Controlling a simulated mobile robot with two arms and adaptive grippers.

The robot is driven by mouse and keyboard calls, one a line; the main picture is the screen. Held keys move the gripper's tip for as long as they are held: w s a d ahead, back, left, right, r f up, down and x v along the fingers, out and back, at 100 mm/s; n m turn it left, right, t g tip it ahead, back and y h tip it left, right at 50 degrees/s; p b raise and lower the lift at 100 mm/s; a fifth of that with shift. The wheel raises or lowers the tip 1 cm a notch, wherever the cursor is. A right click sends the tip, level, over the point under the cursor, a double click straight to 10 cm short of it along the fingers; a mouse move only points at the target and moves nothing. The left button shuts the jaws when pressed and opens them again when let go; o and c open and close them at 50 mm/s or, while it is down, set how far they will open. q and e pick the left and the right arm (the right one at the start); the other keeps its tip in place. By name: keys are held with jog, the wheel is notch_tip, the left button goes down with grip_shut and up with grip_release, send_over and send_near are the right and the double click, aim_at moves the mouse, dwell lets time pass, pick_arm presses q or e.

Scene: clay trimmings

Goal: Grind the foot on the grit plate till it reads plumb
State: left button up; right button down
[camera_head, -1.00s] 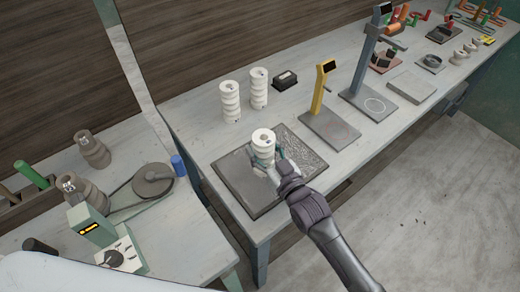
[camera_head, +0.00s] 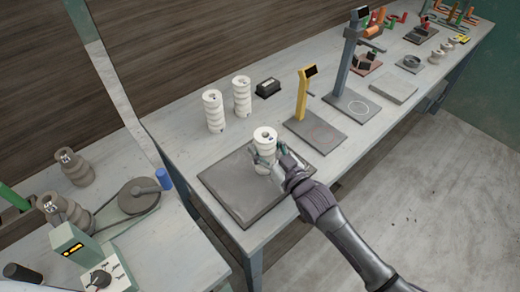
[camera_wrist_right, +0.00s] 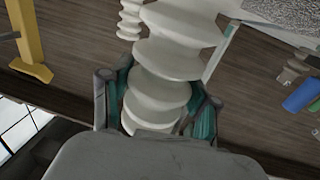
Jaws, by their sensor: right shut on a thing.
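A white ribbed piece (camera_head: 265,143) with a hole in its top stands about upright over the dark grit plate (camera_head: 240,205). My right gripper (camera_head: 268,160) is shut around the piece, fingers on both sides; its lower end is partly hidden. In the right wrist view the piece (camera_wrist_right: 160,85) sits between the teal-padded fingers (camera_wrist_right: 158,108). I cannot tell whether its foot touches the plate. A yellow stand (camera_head: 302,95) and a taller blue-grey stand (camera_head: 351,55) have dark displays; I can read neither. My left gripper is not in view.
Two white ribbed pieces (camera_head: 213,112) (camera_head: 242,97) stand behind the plate, beside a small black box (camera_head: 268,88). A grey slab (camera_head: 393,90) lies farther right. A lower left bench holds a round wheel (camera_head: 138,197), a blue cylinder (camera_head: 164,179) and grey-brown ribbed pieces (camera_head: 75,167).

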jog(key=shift+w+d+b, duration=0.4)
jog(key=shift+w+d, duration=0.65)
jog(key=shift+r+p, duration=2.35)
jog(key=shift+r, duration=0.3)
